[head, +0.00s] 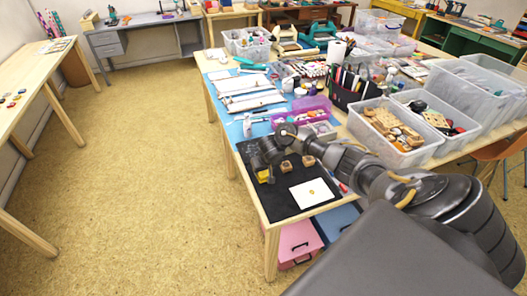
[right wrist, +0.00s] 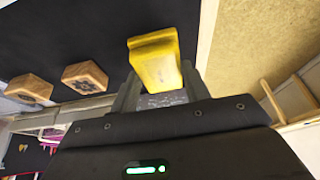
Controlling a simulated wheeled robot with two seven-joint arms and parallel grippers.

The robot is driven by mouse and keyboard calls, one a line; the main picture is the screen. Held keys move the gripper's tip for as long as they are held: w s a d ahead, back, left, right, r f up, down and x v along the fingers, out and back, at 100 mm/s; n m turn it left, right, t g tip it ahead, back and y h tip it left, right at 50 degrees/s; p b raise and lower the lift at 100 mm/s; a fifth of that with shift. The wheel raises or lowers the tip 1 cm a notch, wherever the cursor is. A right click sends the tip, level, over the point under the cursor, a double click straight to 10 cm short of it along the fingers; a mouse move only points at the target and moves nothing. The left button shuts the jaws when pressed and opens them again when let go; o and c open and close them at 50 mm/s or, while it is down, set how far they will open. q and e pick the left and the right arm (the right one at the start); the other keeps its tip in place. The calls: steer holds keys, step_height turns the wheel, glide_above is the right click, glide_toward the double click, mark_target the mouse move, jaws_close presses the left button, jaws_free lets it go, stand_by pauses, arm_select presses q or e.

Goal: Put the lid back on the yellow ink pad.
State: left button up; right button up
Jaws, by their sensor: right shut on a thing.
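A yellow piece (right wrist: 155,62), which looks like the lid, is between the two fingers of my right gripper (right wrist: 160,88). It also shows in the head view as a small yellow patch (head: 264,177) under the right gripper (head: 262,170), at the left side of the black mat. The gripper is shut on it and points down. A wider yellow edge shows at its far end; I cannot tell whether that is the ink pad or part of the same piece. My left gripper is not in view.
Two wooden stamps (head: 286,167) (head: 308,160) stand on the black mat (head: 283,205), right of the gripper. A white card (head: 314,193) lies in front of them. A purple box (head: 302,108) and clear bins (head: 395,135) crowd the table behind. The mat's front left is bare.

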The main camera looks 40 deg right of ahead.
steer(key=shift+f+p, duration=0.2)
steer(key=shift+p, duration=0.4)
stand_by(0.9)
stand_by(0.3)
steer(key=o, duration=1)
steer(key=shift+o, duration=0.6)
steer(key=o, duration=0.3)
steer(key=shift+r+p, duration=3.5)
steer(key=shift+p, duration=0.85)
